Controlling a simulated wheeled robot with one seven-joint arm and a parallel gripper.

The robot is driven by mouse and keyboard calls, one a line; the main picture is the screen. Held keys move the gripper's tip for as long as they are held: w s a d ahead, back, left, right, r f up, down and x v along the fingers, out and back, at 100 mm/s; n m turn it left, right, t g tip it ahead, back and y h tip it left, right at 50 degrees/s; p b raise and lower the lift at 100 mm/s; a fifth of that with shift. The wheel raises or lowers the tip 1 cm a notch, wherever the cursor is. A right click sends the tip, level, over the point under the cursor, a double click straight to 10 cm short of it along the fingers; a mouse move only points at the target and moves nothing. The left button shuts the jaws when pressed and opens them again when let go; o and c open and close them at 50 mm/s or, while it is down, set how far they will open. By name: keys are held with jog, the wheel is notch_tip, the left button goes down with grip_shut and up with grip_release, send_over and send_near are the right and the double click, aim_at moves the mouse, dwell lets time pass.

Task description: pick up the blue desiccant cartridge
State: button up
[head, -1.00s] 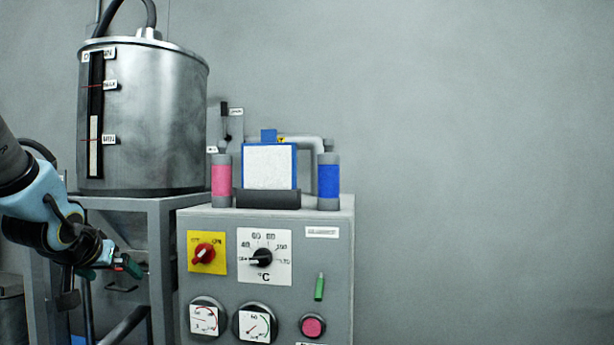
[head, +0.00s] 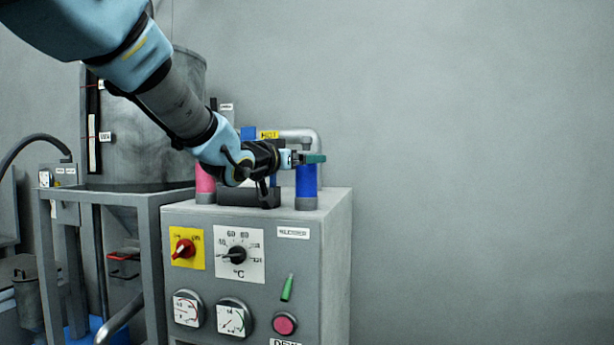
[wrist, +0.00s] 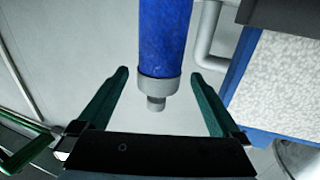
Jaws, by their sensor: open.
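The blue desiccant cartridge (head: 306,182) stands upright on top of the grey control cabinet, at its right side. In the wrist view the blue cartridge (wrist: 163,38) with its grey end cap and small nozzle lies between the green fingers, its cap end near the fingertips. My gripper (head: 314,158) is at the top of the cartridge in the head view and hides its upper end. It also shows in the wrist view (wrist: 160,82), open, with a gap on each side of the cartridge. I cannot tell whether a finger touches it.
A pink cartridge (head: 205,185) stands at the cabinet's left side, partly behind my arm. A blue-framed box with a white panel (wrist: 286,85) is beside the blue cartridge. A grey pipe (head: 304,135) bends behind. The cabinet (head: 340,250) has knobs and gauges in front. The right is clear.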

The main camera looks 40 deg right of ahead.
jog(key=p+x, duration=0.3)
jog(key=x, duration=0.2)
jog(key=shift+d, duration=0.1)
grip_shut()
dwell(0.8)
